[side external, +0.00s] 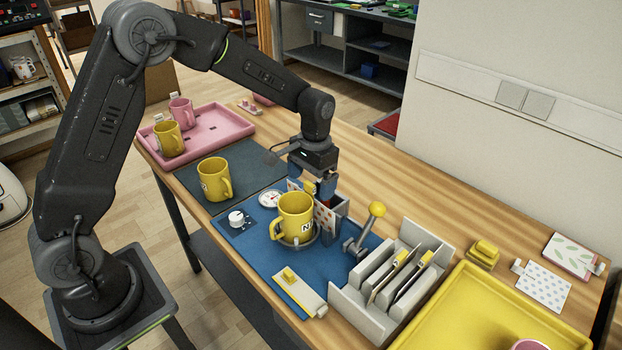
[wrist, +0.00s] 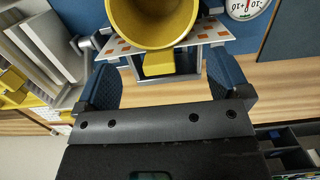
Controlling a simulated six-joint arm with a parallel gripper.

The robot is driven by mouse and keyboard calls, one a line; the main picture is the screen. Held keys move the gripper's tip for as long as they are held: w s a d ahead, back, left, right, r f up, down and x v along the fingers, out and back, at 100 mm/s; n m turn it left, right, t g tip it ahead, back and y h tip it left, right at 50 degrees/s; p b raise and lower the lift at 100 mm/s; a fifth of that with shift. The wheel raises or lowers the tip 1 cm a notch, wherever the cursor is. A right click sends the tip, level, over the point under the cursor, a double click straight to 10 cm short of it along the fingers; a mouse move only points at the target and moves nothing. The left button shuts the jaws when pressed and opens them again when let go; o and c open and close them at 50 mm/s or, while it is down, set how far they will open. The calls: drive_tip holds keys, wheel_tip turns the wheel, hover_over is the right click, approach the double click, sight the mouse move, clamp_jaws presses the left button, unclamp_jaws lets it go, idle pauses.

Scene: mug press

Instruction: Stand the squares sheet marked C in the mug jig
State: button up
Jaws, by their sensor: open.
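A yellow mug (side external: 292,212) with a white label stands on the round base of the mug jig (side external: 298,243) on the blue mat. A sheet with orange-red squares (side external: 325,219) stands upright in the jig behind the mug. The squares also show on both sides of the mug in the wrist view (wrist: 205,32). No letter C can be read on it. My gripper (side external: 318,188) is just behind the mug, low over the sheet. In the wrist view, my blue fingers (wrist: 163,85) are apart, on either side of the sheet's yellow tab (wrist: 158,64).
A lever with a yellow knob (side external: 377,209) is right of the jig. A grey rack (side external: 345,303) holds tabbed sheets beside a yellow tray (side external: 450,320). Another yellow mug (side external: 214,178) stands left on a dark mat. A pink tray (side external: 222,122) holds mugs at the back.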

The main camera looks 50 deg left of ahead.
drive_tip(key=shift+r, duration=0.15)
drive_tip(key=shift+r, duration=2.9)
drive_tip(key=shift+s+r, duration=0.2)
drive_tip(key=shift+r, duration=0.1)
drive_tip(key=s+r+t, duration=0.3)
drive_tip(key=s+r, duration=0.2)
drive_tip(key=s, duration=0.7)
drive_tip(key=s+r+t, duration=0.3)
drive_tip(key=s+r, duration=0.2)
drive_tip(key=s, duration=0.7)
drive_tip(key=shift+d+r+t, duration=0.15)
drive_tip(key=shift+d+t, duration=0.05)
drive_tip(key=shift+t, duration=0.1)
